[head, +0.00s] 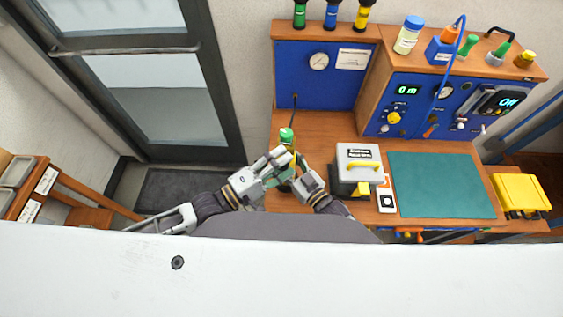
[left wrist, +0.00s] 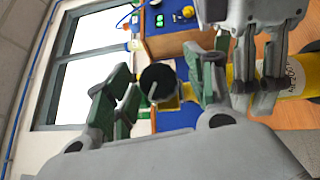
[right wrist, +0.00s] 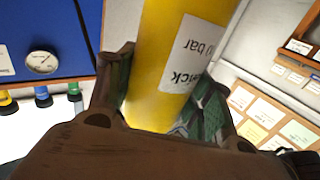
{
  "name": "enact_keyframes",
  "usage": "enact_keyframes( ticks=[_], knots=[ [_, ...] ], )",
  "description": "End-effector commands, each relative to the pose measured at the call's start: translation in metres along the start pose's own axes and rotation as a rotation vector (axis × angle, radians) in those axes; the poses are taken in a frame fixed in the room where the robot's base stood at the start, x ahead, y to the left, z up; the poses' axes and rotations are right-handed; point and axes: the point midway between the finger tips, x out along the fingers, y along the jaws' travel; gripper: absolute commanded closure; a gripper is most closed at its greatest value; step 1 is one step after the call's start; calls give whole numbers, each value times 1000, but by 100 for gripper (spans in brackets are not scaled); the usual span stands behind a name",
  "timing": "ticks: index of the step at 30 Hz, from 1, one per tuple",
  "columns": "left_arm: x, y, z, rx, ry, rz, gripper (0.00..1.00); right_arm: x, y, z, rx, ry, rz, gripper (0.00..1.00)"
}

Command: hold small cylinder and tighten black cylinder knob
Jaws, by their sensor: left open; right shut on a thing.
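A yellow small cylinder (right wrist: 175,60) with a white label stands between the fingers of my right gripper (right wrist: 160,85) in the right wrist view, and the gripper is shut on it. The cylinder also shows at the right of the left wrist view (left wrist: 297,82). The black knob (left wrist: 158,80) is at the cylinder's end, between the green-padded fingers of my left gripper (left wrist: 155,82), which is open with gaps beside the knob. In the head view my left gripper (head: 277,164) and right gripper (head: 298,172) are close together and hide most of the cylinder and the knob.
A grey box with a yellow handle (head: 357,170) stands just right of my grippers. Beyond it lie a clear green mat (head: 442,185) and a yellow case (head: 521,194). A blue panel with a gauge (head: 318,61) and an instrument console (head: 450,104) stand behind.

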Motion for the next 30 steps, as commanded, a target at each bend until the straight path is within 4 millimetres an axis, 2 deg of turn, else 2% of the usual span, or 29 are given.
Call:
enact_keyframes(
  ticks=[5,15,30],
  knots=[
    [0,0,0,0,0,0,47,1,0,-4,0,8,0,100],
    [0,0,0,0,0,0,90,1,0,-4,0,8,0,100],
    [0,0,0,33,3,-33,92,1,0,-4,0,8,0,100]
  ],
)
